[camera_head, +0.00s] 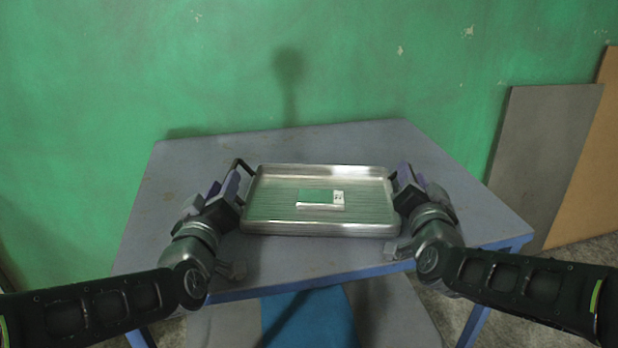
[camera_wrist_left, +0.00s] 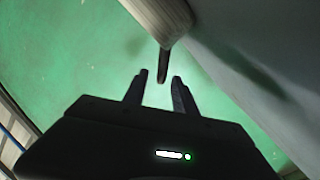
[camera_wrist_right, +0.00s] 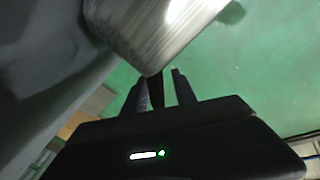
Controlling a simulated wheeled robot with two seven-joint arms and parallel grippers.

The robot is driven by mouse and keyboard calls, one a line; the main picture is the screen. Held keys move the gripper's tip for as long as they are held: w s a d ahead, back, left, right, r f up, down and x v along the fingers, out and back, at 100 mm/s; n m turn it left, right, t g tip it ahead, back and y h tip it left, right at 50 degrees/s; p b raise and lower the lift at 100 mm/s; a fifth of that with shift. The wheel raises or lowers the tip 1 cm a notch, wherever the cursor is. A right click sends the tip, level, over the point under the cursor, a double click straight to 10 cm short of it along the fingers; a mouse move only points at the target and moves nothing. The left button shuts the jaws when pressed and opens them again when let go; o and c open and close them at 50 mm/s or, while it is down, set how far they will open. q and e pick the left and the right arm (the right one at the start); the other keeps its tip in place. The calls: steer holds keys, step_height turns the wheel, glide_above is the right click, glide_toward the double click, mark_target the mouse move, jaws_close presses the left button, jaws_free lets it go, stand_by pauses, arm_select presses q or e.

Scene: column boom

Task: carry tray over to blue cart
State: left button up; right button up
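A shallow metal tray (camera_head: 320,229) lies on the table, with a small green and white box (camera_head: 318,197) in it. Its side walls also show in the left wrist view (camera_wrist_left: 162,15) and the right wrist view (camera_wrist_right: 150,30). My left gripper (camera_head: 238,182) is at the tray's left side. Its fingers are open, with a dark handle (camera_wrist_left: 164,62) reaching toward the gap between the tips. My right gripper (camera_head: 397,184) is at the right side, fingers open, with the other dark handle (camera_wrist_right: 156,88) between them. I cannot make out a blue cart.
The tray stands on a grey table (camera_head: 300,262) with blue edges and legs. A green wall (camera_head: 200,70) is close behind it. Grey (camera_head: 540,150) and brown (camera_head: 590,180) boards lean at the right. A blue patch (camera_head: 310,318) shows below the table's front edge.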

arm_select(q)
steer(key=shift+s, duration=1.4)
arm_select(e)
steer(key=s, duration=0.7)
steer(key=shift+s+a, duration=0.1)
steer(key=shift+s, duration=0.2)
